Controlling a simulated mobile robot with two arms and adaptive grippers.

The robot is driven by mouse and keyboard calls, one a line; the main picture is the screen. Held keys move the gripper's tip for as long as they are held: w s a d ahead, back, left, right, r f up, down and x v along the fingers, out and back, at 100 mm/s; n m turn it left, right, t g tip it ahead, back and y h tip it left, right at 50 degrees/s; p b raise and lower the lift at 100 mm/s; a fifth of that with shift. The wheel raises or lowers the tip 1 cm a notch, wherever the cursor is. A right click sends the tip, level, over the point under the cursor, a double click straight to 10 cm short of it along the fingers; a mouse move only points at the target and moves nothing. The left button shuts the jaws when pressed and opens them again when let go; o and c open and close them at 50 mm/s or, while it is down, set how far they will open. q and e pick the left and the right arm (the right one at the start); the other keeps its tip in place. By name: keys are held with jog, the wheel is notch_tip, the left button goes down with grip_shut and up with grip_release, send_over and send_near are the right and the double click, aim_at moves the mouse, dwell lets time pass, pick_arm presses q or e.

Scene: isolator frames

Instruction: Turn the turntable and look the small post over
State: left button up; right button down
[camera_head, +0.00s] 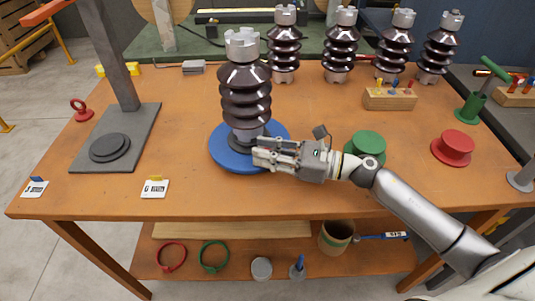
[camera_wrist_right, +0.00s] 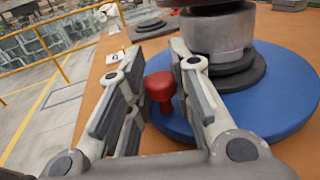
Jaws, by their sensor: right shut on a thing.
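The small post (camera_head: 246,92), a dark brown ribbed insulator with grey metal ends, stands upright on the blue turntable (camera_head: 222,155). Its grey lower end (camera_wrist_right: 222,38) and the turntable (camera_wrist_right: 292,75) fill the right of the right wrist view. My right gripper (camera_head: 262,152) is at the turntable's front right edge, below the post's base. In the right wrist view its fingers (camera_wrist_right: 160,92) are shut on a red knob (camera_wrist_right: 160,88) at the turntable's rim. The fingers hide this knob in the head view. My left gripper is out of view.
Several similar insulators (camera_head: 340,45) stand along the back. A grey stand (camera_head: 125,135) with a tall column is at left. A green spool (camera_head: 366,146) and a red spool (camera_head: 453,147) are at right. Cards marked J (camera_head: 35,189) and G (camera_head: 155,189) lie in front.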

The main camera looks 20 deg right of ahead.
jog(key=shift+d, duration=0.1)
dwell(0.5)
jog(key=c, duration=1.3)
grip_release()
jog(key=shift+s+d, duration=0.1)
jog(key=v, duration=1.1)
jog(key=shift+s+d, duration=0.15)
jog(key=shift+d, duration=0.25)
